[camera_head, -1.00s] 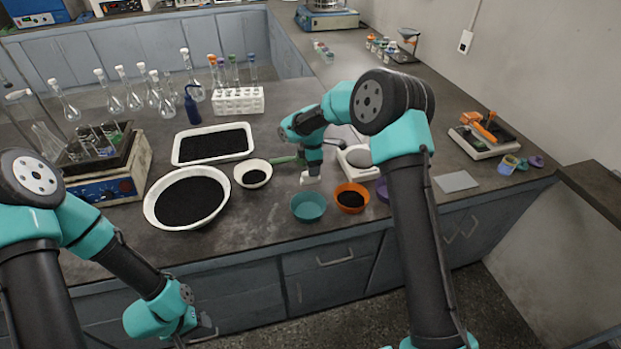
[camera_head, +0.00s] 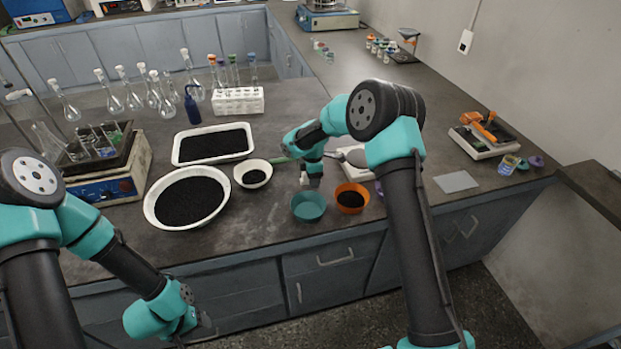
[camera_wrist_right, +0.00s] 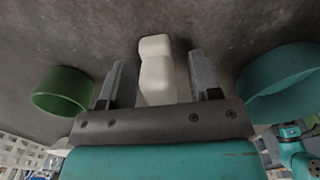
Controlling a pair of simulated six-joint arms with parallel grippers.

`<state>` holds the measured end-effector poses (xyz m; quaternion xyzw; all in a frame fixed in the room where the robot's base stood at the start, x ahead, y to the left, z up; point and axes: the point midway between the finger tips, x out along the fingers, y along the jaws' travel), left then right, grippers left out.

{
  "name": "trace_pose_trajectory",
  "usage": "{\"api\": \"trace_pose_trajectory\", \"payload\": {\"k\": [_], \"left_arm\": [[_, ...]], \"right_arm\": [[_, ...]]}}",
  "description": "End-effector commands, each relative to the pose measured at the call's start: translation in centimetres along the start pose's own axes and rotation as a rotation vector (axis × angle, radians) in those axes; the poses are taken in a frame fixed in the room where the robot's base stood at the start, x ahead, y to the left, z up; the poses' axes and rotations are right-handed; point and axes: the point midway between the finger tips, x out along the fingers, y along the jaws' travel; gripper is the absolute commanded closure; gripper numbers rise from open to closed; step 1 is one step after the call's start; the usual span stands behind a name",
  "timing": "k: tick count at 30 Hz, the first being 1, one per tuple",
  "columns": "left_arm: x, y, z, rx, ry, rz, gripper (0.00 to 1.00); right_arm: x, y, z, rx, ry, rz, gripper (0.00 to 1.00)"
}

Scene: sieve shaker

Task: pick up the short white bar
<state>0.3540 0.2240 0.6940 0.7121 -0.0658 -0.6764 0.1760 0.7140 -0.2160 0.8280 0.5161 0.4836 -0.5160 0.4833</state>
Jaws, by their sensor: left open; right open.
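The short white bar (camera_wrist_right: 157,72) lies on the dark countertop. In the right wrist view it sits between the two open fingers of my right gripper (camera_wrist_right: 158,80), with a gap to the finger on each side. In the head view my right gripper (camera_head: 314,182) is low over the counter, just behind the teal bowl, and hides most of the bar; only a small pale part (camera_head: 304,179) shows. My left gripper (camera_head: 205,328) is open and empty, low in front of the counter's front edge, far from the bar.
A teal bowl (camera_head: 308,207) and an orange bowl (camera_head: 352,198) with dark grains stand close to my right gripper. A green ring-shaped container (camera_wrist_right: 62,92) shows at the left in the wrist view. White dishes of dark grains (camera_head: 150,205) stand to the left.

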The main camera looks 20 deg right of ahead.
Motion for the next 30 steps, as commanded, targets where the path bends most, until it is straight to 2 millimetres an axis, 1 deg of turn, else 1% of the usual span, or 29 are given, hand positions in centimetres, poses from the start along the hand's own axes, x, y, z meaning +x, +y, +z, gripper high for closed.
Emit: {"api": "trace_pose_trajectory", "payload": {"k": [1, 2, 18, 26, 30], "left_arm": [[0.0, 0.0, 0.0, 0.000, 0.000, 0.000, 0.46], [0.0, 0.0, 0.0, 0.000, 0.000, 0.000, 0.46], [0.0, 0.0, 0.0, 0.000, 0.000, 0.000, 0.46], [0.0, 0.0, 0.0, 0.000, 0.000, 0.000, 0.46], [0.0, 0.0, 0.0, 0.000, 0.000, 0.000, 0.46]], "right_arm": [[0.0, 0.0, 0.0, 0.000, 0.000, 0.000, 0.43], [0.0, 0.0, 0.0, 0.000, 0.000, 0.000, 0.45], [0.0, 0.0, 0.0, 0.000, 0.000, 0.000, 0.97], [-0.1, 0.0, 0.0, 0.000, 0.000, 0.001, 0.97], [-1.0, 0.1, 0.0, 0.000, 0.000, 0.003, 0.97]]}}
